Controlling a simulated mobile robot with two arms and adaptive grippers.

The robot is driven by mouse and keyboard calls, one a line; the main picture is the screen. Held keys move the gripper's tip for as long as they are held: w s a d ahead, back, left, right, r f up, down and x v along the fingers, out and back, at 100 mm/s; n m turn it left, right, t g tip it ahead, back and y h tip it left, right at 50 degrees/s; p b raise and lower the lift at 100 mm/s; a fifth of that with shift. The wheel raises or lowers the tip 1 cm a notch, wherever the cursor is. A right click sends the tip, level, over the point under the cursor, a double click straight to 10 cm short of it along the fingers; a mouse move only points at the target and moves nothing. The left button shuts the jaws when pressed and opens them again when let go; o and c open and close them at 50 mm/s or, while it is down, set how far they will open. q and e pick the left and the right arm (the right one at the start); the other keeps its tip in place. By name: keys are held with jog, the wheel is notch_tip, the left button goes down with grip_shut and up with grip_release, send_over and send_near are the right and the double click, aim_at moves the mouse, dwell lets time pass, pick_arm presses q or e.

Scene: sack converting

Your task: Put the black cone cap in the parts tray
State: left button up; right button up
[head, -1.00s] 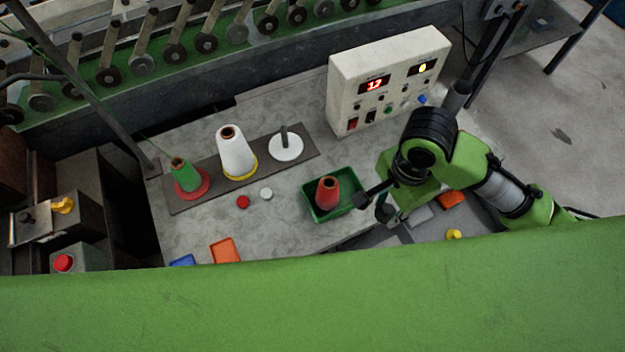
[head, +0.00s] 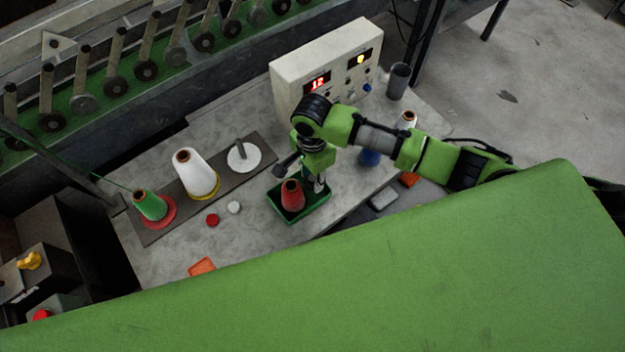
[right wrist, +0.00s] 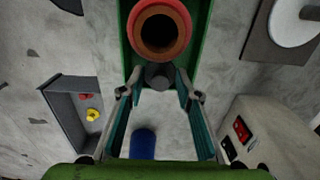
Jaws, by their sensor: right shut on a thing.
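The black cone cap (right wrist: 158,76) shows as a small dark cylinder between my right gripper's fingertips in the right wrist view. My right gripper (head: 319,187) is shut on it, at the right end of the green tray (head: 313,213). The tray's green wall also shows in the right wrist view (right wrist: 207,50). A red cone (head: 292,195) stands upright in the tray, just beyond the cap. I cannot tell whether the cap touches the tray floor. In the head view the cap is not clearly visible. My left gripper is out of view.
A control box (head: 325,75) stands behind my right arm. A blue cone (head: 369,157) and a grey cup (head: 398,82) are to the right. White (head: 195,172) and green (head: 150,205) cones stand on a plate at left. Red (head: 212,220) and white (head: 234,207) discs lie before it.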

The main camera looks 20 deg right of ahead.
aim_at(313, 178)
notch_tip(313, 178, down, 2)
jog(key=shift+f, duration=0.25)
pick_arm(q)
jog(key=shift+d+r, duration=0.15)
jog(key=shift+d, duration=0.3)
pick_arm(e)
jog(key=shift+f, duration=0.25)
jog(key=shift+f, duration=0.15)
jog(key=o, duration=0.5)
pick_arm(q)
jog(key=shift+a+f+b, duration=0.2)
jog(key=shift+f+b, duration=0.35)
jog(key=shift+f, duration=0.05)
pick_arm(e)
notch_tip(313, 178, up, 12)
jog(key=shift+r, duration=0.2)
